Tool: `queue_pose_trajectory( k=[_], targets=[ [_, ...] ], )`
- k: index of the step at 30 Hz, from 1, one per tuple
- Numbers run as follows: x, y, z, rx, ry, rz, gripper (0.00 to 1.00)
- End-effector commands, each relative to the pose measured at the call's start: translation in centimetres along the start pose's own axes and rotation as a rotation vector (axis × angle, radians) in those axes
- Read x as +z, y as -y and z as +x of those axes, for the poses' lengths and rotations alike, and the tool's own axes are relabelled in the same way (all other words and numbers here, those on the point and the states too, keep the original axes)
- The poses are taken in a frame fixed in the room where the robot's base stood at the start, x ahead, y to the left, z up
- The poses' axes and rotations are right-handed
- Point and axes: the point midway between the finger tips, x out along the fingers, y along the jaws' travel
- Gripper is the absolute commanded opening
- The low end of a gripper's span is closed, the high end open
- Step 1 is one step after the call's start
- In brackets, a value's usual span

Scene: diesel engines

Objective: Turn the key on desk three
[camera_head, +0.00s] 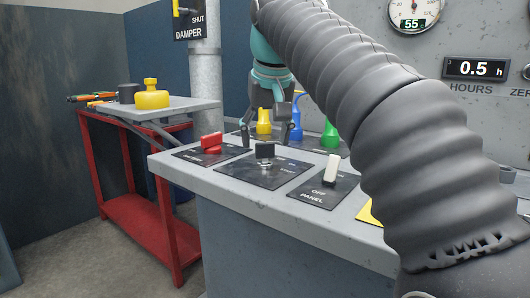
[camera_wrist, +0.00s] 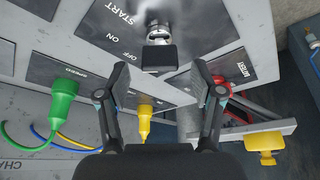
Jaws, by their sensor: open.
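The key (camera_head: 264,150) has a black head and stands in a silver lock on a dark plate on the grey desk (camera_head: 220,178). In the wrist view the key's black head (camera_wrist: 158,58) and silver lock (camera_wrist: 159,33) lie just beyond my fingertips, between their lines. The plate there reads START, ON and OFF. My gripper (camera_head: 268,125) is open and empty, above and behind the key in the head view. It appears apart from the key. The two spread fingers show in the wrist view (camera_wrist: 160,75). No desk number is visible.
A red switch (camera_head: 211,143) and a white PANEL switch (camera_head: 332,168) flank the key. Yellow (camera_head: 264,122), blue and green (camera_head: 330,135) plugs stand behind. A red trolley (camera_head: 150,205) stands left. My arm covers the desk's right part.

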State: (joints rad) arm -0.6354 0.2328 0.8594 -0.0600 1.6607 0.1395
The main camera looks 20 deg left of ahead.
Motion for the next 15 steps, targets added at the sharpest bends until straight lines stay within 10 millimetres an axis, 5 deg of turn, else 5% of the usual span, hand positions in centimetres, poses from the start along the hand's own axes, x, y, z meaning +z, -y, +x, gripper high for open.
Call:
queue_pose_trajectory(
  k=[6, 15],
  targets=[
    [0.0, 0.0, 1.9, 0.000, 0.000, 0.000, 0.67],
    [0.0, 0.0, 2.1, 0.000, 0.000, 0.000, 0.67]
  ],
)
